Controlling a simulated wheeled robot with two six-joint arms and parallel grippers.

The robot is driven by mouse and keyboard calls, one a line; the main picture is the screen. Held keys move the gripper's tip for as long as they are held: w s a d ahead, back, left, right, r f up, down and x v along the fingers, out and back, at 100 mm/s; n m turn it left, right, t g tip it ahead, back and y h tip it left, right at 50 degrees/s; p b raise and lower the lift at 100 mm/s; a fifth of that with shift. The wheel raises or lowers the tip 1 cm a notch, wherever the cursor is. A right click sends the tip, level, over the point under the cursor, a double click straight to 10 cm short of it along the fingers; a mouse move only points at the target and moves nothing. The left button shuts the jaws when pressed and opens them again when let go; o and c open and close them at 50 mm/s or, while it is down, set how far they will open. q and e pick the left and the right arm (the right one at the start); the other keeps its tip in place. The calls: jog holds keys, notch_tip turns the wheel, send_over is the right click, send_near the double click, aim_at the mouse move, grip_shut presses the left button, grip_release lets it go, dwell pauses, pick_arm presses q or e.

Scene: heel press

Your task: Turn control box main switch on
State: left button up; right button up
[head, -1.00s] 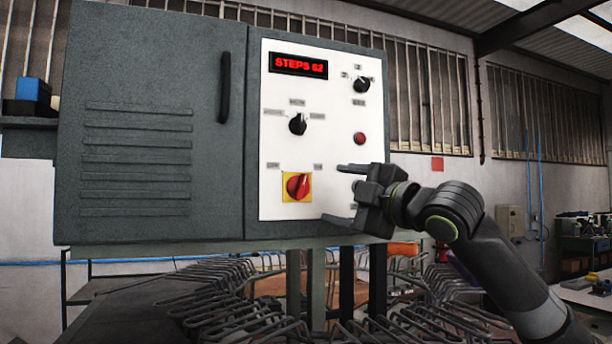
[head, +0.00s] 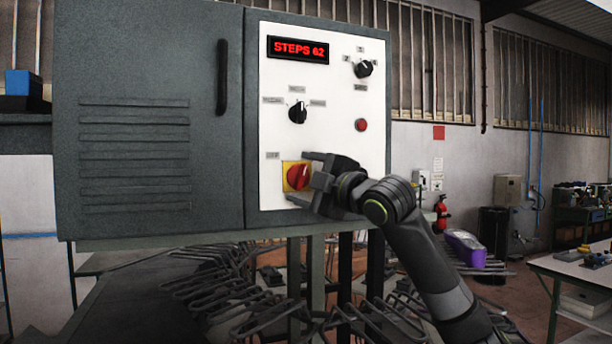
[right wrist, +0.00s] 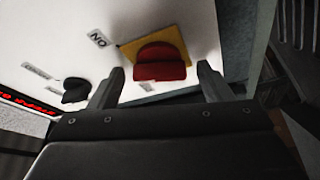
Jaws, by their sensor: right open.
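The control box (head: 150,60) is a grey cabinet with a white panel (head: 340,90) on its right side. The main switch is a red knob (head: 298,177) on a yellow plate, low on the panel; its right part is partly hidden in the head view. It also shows in the right wrist view (right wrist: 160,63), ahead of and between the fingers, beside a label reading "ON". My right gripper (head: 298,178) is open, one finger above and one below the switch. I cannot tell whether the fingers touch it. My left gripper is not in view.
Black selector knobs (head: 298,112) (head: 363,68), a red button (head: 361,125) and a display reading "STEPS 62" (head: 298,49) share the panel. Wire racks (head: 230,290) stand below the box. A worktable (head: 575,270) is at right.

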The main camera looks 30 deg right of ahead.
jog(key=c, duration=1)
jog(key=shift+f+m+b, duration=0.2)
jog(key=shift+m+b, duration=0.3)
jog(key=m+t+b, duration=0.1)
jog(key=m+b, duration=0.1)
jog(key=m, duration=0.1)
jog(key=shift+f+h, duration=0.1)
jog(key=shift+h, duration=0.3)
jog(key=shift+m+t+h+b, duration=0.3)
jog(key=shift+m+t+b, duration=0.25)
jog(key=shift+m, duration=0.55)
jog(key=o, duration=1)
jog(key=shift+r, duration=0.2)
